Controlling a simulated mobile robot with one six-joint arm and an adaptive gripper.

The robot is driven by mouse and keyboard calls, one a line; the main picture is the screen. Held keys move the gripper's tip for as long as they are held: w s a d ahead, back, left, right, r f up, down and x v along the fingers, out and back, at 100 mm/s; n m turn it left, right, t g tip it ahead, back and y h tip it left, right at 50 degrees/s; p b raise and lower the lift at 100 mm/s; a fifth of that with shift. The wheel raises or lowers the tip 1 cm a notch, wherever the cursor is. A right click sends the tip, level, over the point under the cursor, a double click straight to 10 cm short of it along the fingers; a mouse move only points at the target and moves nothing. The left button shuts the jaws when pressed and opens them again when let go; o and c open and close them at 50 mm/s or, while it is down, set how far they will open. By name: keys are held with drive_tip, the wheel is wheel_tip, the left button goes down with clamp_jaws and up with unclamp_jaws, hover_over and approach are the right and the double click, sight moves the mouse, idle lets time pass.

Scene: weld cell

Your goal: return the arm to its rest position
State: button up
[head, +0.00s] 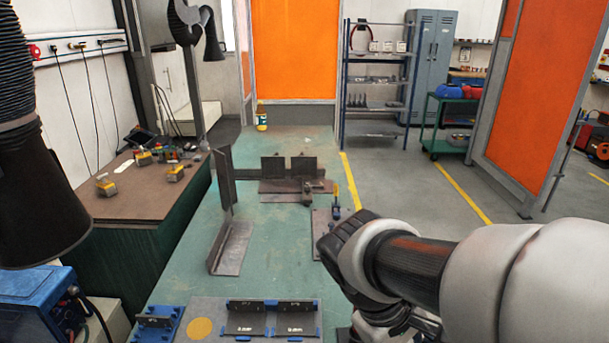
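My arm reaches in from the right edge of the head view, with pale rounded links and a dark wrist section over the right side of the green worktable (270,225). My gripper (385,328) is only partly in view at the bottom edge, below the wrist. Its fingertips are cut off or hidden, so I cannot tell whether it is open or shut or holds anything. The arm covers the table's near right part.
Steel plates (230,248) stand on the table, with a fixture (290,185) behind. A grey board (200,327) with dark parts lies in front. A brown bench (135,190) and blue machine (35,300) are left; a shelf rack (375,80) and green cart (447,120) stand behind.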

drive_tip(key=s+a+r+m+t+y, duration=0.2)
drive_tip(key=s+r+m+t+y, duration=0.2)
drive_tip(key=s+m+t+y, duration=0.1)
drive_tip(key=shift+s+a+m, duration=0.15)
drive_tip(key=shift+s+m, duration=0.5)
drive_tip(key=shift+m, duration=0.15)
